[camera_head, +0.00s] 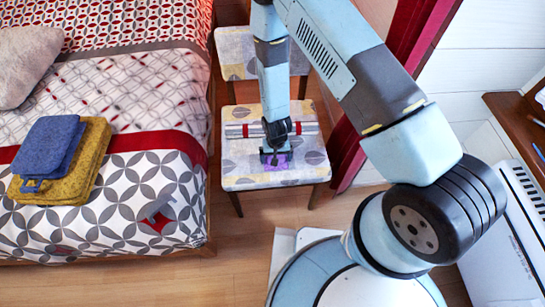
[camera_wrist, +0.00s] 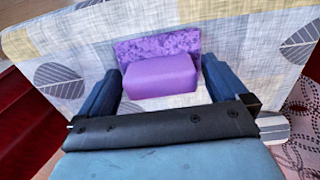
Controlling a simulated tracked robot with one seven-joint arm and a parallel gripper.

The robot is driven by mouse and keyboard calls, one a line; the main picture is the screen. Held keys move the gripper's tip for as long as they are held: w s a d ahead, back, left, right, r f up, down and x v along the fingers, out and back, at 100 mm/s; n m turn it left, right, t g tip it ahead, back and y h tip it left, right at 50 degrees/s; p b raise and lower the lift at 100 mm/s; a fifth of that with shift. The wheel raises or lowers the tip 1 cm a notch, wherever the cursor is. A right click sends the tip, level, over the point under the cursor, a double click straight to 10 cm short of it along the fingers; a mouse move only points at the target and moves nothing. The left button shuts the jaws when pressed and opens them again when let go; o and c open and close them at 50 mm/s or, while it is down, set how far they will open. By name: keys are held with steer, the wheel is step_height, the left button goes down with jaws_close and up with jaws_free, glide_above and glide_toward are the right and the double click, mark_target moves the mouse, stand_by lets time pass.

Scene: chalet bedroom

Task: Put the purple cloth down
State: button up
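The purple cloth (camera_wrist: 160,76) lies folded on the patterned chair seat (camera_wrist: 240,50), with a flat, mottled part behind a thicker, smooth front fold. In the head view, the cloth (camera_head: 284,161) shows only as a small purple patch beneath my gripper (camera_head: 274,157). In the wrist view, the fingers of my gripper (camera_wrist: 160,84) stand wide apart, one on each side of the cloth. A narrow gap shows at the right finger; the left finger is very close to the cloth, and I cannot tell if it touches.
A bed (camera_head: 120,215) stands to the left, with blue (camera_head: 48,145) and yellow (camera_head: 88,160) folded cloths on it. The chair's backrest (camera_head: 238,52) is behind the seat. A red curtain (camera_head: 345,160) hangs to the right. Wooden floor (camera_head: 235,260) is clear in front.

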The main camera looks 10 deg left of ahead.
step_height(320, 180, up, 12)
stand_by(0.9)
steer(key=shift+r, duration=0.1)
steer(key=w+d+r+t, duration=0.1)
steer(key=w+d+r, duration=0.25)
steer(key=r, duration=0.75)
steer(key=w+d+r+m+t+y, duration=0.15)
steer(key=d+r, duration=0.35)
steer(key=r, duration=0.6)
steer(key=w+d+r+n, duration=0.1)
steer(key=w+d+r, duration=0.25)
steer(key=r, duration=0.85)
steer(key=s+d+r+m+t, duration=0.1)
steer(key=s+d+r, duration=0.2)
steer(key=d+r, duration=0.25)
steer(key=s+d+r+t, duration=0.1)
steer(key=s+d+r, duration=0.35)
steer(key=r, duration=0.25)
steer(key=s+d+r, duration=0.3)
steer(key=s, duration=0.3)
steer(key=s+d+r+m+t+h, duration=0.1)
steer(key=s+d+r, duration=0.3)
steer(key=s, duration=0.2)
steer(key=shift+d+r, duration=0.15)
steer(key=shift+r, duration=0.15)
